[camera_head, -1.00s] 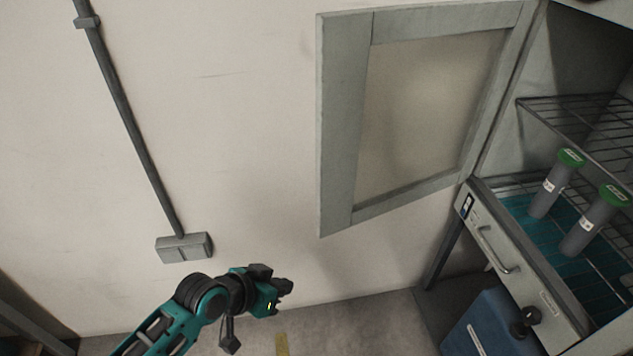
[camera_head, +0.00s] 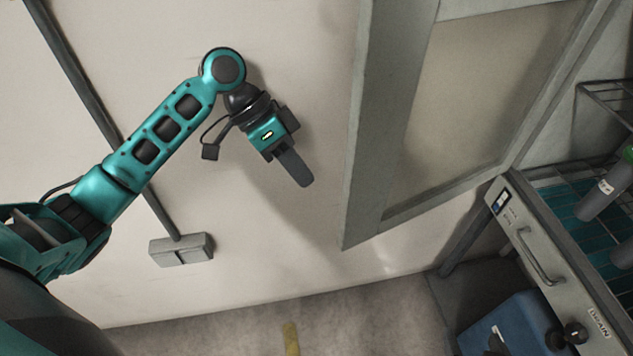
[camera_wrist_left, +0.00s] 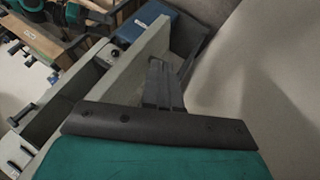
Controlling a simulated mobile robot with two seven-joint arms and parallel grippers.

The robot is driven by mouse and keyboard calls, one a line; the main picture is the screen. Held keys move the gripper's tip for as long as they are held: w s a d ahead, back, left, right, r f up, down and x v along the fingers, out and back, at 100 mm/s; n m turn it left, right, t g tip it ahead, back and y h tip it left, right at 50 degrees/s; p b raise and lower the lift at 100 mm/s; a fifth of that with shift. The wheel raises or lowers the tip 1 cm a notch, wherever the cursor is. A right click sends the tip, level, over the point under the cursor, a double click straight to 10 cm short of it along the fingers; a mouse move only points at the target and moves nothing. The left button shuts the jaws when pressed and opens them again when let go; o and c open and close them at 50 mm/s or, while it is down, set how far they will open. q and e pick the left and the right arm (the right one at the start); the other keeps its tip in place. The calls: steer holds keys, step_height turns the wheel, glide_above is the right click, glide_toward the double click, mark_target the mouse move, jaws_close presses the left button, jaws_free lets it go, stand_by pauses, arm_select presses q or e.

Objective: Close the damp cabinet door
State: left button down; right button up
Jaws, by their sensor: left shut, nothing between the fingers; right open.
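The damp cabinet door (camera_head: 372,130), a grey frame around a frosted pane (camera_head: 480,95), stands wide open to the left of the cabinet (camera_head: 545,250). My left gripper (camera_head: 303,180) is shut and empty, in front of the wall just left of the door's free edge. It does not appear to touch the door in the head view. In the left wrist view the shut fingers (camera_wrist_left: 163,85) point toward a pale grey panel (camera_wrist_left: 130,80), which looks like the door seen edge-on. My right gripper is out of view.
Inside the cabinet are a wire shelf (camera_head: 610,100) and grey tubes (camera_head: 600,195) with green caps. A drawer handle (camera_head: 537,258) sticks out at its front. A blue container (camera_head: 510,325) stands below. A conduit box (camera_head: 181,249) is on the wall.

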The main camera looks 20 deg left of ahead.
arm_select(q)
steer(key=b+x, duration=0.1)
steer(key=x, duration=0.8)
steer(key=shift+s+d+f, duration=0.1)
steer(key=shift+d, duration=0.1)
